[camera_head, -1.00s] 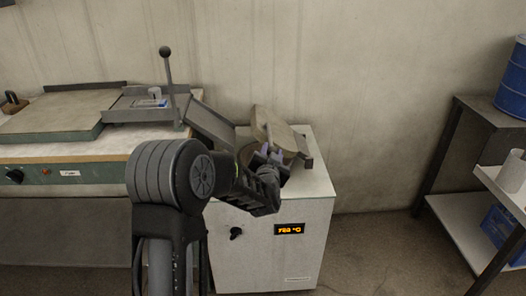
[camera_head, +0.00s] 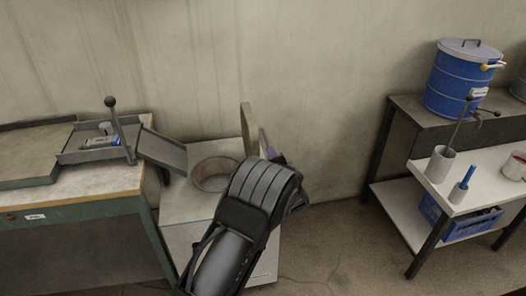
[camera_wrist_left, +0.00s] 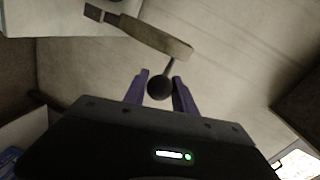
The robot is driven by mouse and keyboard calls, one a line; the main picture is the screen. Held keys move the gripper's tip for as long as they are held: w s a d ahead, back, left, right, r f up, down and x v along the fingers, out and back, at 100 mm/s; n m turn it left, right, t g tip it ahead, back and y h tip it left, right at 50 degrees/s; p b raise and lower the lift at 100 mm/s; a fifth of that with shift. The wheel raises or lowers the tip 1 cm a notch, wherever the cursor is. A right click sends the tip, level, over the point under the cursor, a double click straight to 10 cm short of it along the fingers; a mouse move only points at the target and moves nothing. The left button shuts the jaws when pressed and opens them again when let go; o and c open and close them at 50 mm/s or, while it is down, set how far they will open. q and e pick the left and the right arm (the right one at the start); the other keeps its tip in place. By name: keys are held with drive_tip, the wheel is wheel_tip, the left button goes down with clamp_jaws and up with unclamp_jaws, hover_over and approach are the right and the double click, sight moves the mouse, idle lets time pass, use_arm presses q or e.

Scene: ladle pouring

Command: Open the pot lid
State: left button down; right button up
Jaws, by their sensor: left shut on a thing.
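The pot (camera_head: 194,182) is a round opening in the top of a white furnace cabinet, and its mouth is uncovered. Its lid (camera_head: 248,128) stands on edge, about upright, at the right side of the mouth. In the left wrist view the lid (camera_wrist_left: 150,36) is seen edge-on, with a dark stem ending in a black ball knob (camera_wrist_left: 159,88). My left gripper (camera_wrist_left: 160,92) has its purple fingers shut on this knob. In the head view the left gripper (camera_head: 267,145) is right of the lid, partly hidden by my arm. My right gripper is not in view.
A bench (camera_head: 75,190) with a lever device (camera_head: 105,145) and a sloped chute (camera_head: 162,150) stands left. At right are a dark table (camera_head: 400,112) with a blue drum (camera_head: 455,85) and a white shelf (camera_head: 430,178) holding a cup and ladle. Floor between is clear.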

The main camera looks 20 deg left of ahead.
use_arm(q)
drive_tip(key=shift+w+d+f+m+p, duration=0.2)
drive_tip(key=shift+w+d+m+p, duration=0.35)
drive_tip(key=shift+w+d, duration=0.5)
drive_tip(key=shift+s, duration=0.15)
drive_tip(key=c, duration=1)
unclamp_jaws()
drive_tip(key=shift+c, duration=0.2)
drive_tip(key=shift+s+d+f, duration=0.1)
drive_tip(key=b+v, duration=0.1)
drive_tip(key=v, duration=0.6)
drive_tip(key=shift+s+d, duration=0.2)
